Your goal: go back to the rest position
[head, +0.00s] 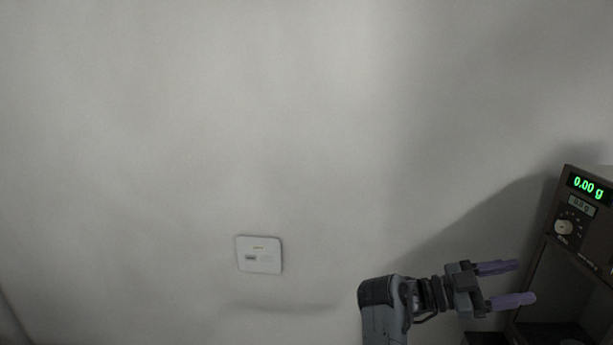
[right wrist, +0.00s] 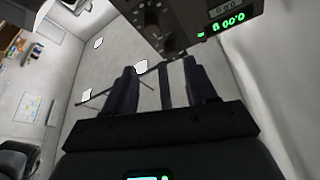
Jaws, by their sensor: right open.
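My right gripper (head: 508,283) is at the lower right of the head view. Its two purple-grey fingers are apart and point right, with nothing between them. In the right wrist view the same open fingers (right wrist: 165,90) also show no held thing between them. My left gripper is not in view.
A brown weighing device (head: 577,225) with a green display reading 0.00 g stands at the right edge, just beyond my right fingers. It also shows at the top of the right wrist view (right wrist: 185,25). A white plate (head: 259,266) is on the pale wall. The rest of the wall is bare.

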